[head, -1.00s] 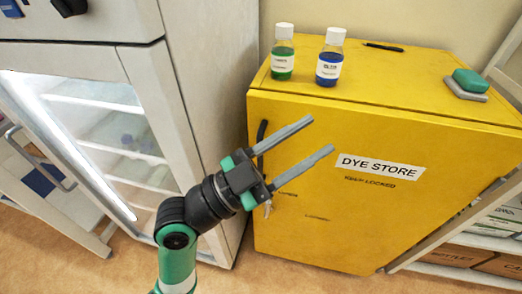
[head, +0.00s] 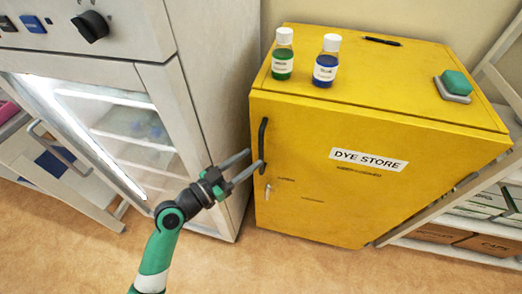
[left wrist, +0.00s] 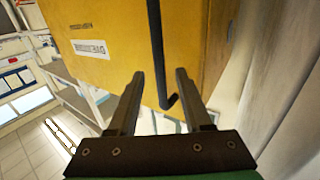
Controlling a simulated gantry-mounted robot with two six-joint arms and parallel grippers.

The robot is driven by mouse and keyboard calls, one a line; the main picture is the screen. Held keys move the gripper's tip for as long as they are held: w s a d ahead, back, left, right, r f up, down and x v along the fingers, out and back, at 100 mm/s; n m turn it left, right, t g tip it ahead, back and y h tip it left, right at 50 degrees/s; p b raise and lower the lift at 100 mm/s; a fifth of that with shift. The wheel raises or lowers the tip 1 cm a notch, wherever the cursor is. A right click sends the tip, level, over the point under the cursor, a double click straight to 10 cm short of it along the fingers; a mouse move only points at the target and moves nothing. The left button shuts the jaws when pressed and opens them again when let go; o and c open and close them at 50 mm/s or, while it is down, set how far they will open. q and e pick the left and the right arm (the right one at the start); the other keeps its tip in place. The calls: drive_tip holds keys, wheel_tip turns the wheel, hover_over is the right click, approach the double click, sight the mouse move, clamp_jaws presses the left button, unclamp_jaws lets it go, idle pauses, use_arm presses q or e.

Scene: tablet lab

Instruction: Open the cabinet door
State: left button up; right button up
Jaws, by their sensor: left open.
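The yellow cabinet (head: 340,205) labelled "DYE STORE" stands on the floor with its front door shut. A black vertical bar handle (head: 263,142) is on the left side of the door, with a key in a lock (head: 268,190) below it. My left gripper (head: 255,158) is open, its two fingers pointing at the lower part of the handle. In the left wrist view the handle (left wrist: 156,45) runs down between the open fingers (left wrist: 160,74), its hooked lower end close to the gripper's palm. I cannot tell whether a finger touches the bar. My right gripper is not in view.
A green bottle (head: 283,55), a blue bottle (head: 327,62), a pen (head: 382,41) and a green-and-grey block (head: 454,86) are on the cabinet top. A glass-doored appliance (head: 160,100) stands close on the left. Shelves with boxes (head: 440,233) are at right.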

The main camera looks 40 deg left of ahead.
sight(261, 151)
use_arm(q)
drive_tip(key=w, duration=0.5)
drive_tip(key=shift+d, duration=0.25)
clamp_jaws()
idle(1.1)
